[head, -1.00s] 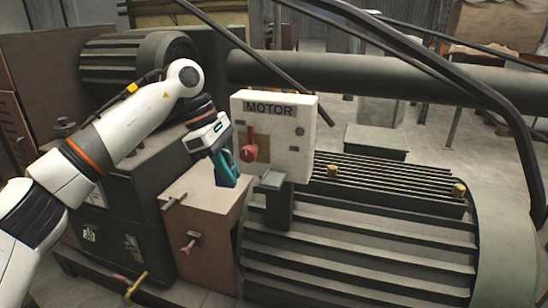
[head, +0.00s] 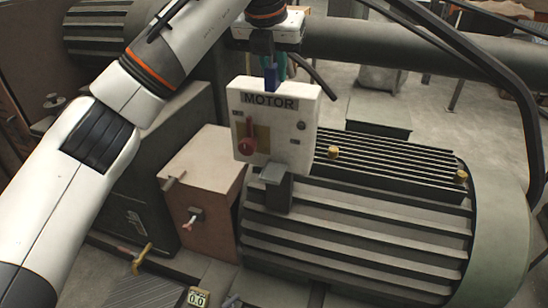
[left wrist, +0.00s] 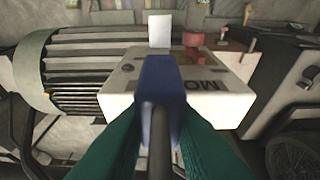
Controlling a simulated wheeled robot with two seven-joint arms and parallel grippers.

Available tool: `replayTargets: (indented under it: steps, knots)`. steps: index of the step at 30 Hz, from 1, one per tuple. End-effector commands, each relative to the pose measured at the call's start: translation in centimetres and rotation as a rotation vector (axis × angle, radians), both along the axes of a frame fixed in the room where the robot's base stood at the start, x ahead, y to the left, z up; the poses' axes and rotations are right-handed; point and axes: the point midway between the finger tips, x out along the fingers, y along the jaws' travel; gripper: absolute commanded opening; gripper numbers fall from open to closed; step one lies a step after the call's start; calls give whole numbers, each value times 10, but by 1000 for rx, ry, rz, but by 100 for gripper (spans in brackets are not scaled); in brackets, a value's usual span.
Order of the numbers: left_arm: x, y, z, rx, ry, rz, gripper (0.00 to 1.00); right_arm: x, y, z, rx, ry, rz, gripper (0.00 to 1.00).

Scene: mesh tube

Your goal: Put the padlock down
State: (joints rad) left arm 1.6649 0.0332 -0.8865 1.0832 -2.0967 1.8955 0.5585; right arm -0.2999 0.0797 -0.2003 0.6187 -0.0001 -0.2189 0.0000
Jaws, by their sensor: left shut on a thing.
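The padlock (head: 271,77) is a small blue block, held upright just above or behind the top edge of the white MOTOR box (head: 302,148). My left gripper (head: 276,68) is shut on it with its teal fingers, mostly hidden behind its dark body in the head view. In the left wrist view the blue padlock (left wrist: 159,85) is between the two teal fingers, over the top of the MOTOR box (left wrist: 222,103). I cannot tell if the padlock touches the box. My right gripper is in neither view.
A red switch handle (head: 246,142) sticks out from the box front. A brown cabinet (head: 205,163) with a flat bare top stands left of the box. The ribbed motor housing (head: 360,225) fills the right. A dark railing (head: 470,60) curves over the far right.

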Motion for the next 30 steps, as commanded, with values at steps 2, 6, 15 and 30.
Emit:
replayTargets:
  steps: [2, 6, 15, 30]
  knots:
    - [0, 0, -24, -1, 4, -2, 0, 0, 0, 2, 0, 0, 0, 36]
    - [0, 0, -61, -1, 5, -2, 0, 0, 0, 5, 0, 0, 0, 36]
    - [-1, 0, -137, -1, 5, -1, 0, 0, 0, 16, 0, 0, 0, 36]
    - [0, 0, -201, 0, 2, -1, 0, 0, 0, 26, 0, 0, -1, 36]
